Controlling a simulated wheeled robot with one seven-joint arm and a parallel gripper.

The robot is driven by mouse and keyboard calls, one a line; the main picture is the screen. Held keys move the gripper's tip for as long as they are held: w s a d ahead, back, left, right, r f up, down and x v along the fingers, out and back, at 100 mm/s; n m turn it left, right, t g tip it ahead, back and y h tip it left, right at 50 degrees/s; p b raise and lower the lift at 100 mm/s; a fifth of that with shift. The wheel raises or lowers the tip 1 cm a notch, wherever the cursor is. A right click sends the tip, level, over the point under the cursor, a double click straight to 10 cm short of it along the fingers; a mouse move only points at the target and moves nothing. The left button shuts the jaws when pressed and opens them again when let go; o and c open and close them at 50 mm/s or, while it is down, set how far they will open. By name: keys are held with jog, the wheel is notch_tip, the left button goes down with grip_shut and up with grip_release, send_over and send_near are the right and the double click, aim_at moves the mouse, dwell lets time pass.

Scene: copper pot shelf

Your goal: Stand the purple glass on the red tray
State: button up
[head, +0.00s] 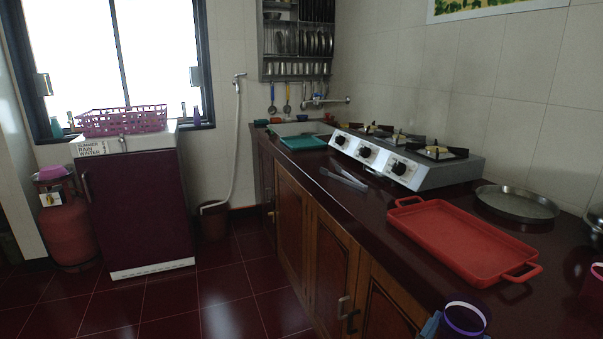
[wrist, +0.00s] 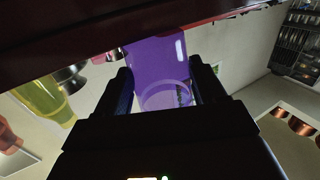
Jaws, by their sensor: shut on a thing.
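The purple glass (head: 465,317) is at the bottom edge of the head view, with its round rim facing up and its lower part cut off. In the wrist view the purple glass (wrist: 157,58) sits between the two dark fingers of my gripper (wrist: 163,85), which is shut on it. Only a small bluish part of my gripper shows beside the glass in the head view. The red tray (head: 462,240) lies flat and empty on the dark counter, beyond the glass and apart from it.
A round steel plate (head: 516,203) lies behind the tray, and a gas stove (head: 405,158) stands farther along the counter. Tongs (head: 344,179) lie before the stove. A reddish container (head: 594,285) is at the right edge. A yellow-green glass (wrist: 45,100) shows in the wrist view.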

jog(key=w+a+f+n+t+y+p, duration=0.1)
jog(key=w+a+f+n+t+y, duration=0.2)
jog(key=y, duration=0.4)
jog(key=shift+a+f+n+t+y, duration=0.3)
jog(key=shift+a+n+t, duration=0.35)
jog(key=shift+n, duration=0.65)
jog(key=s+d+r+m+g+h, duration=0.1)
jog(key=m+h, duration=0.1)
jog(key=s+d+r+m+g+h+b, duration=0.1)
jog(key=d+g+h, duration=0.1)
jog(key=h, duration=0.1)
jog(key=s+d+r+m+g+h, duration=0.1)
jog(key=m+h, duration=0.1)
jog(key=shift+d+r+m+h+b, duration=0.15)
jog(key=shift+r+m+h+b, duration=0.15)
jog(key=shift+b, duration=0.05)
jog(key=s+d+r+m+g+h+b, duration=0.1)
jog(key=s+r+m+g+h, duration=0.1)
jog(key=s+m+g+h, duration=0.2)
jog(key=s+m+g, duration=0.1)
jog(key=s+g, duration=0.1)
jog(key=g, duration=0.1)
jog(key=shift+s+r, duration=0.15)
jog(key=shift+s, duration=0.1)
jog(key=shift+d, duration=0.1)
jog(key=p+x, duration=0.2)
jog(key=x, duration=1.6)
jog(key=shift+r, duration=0.2)
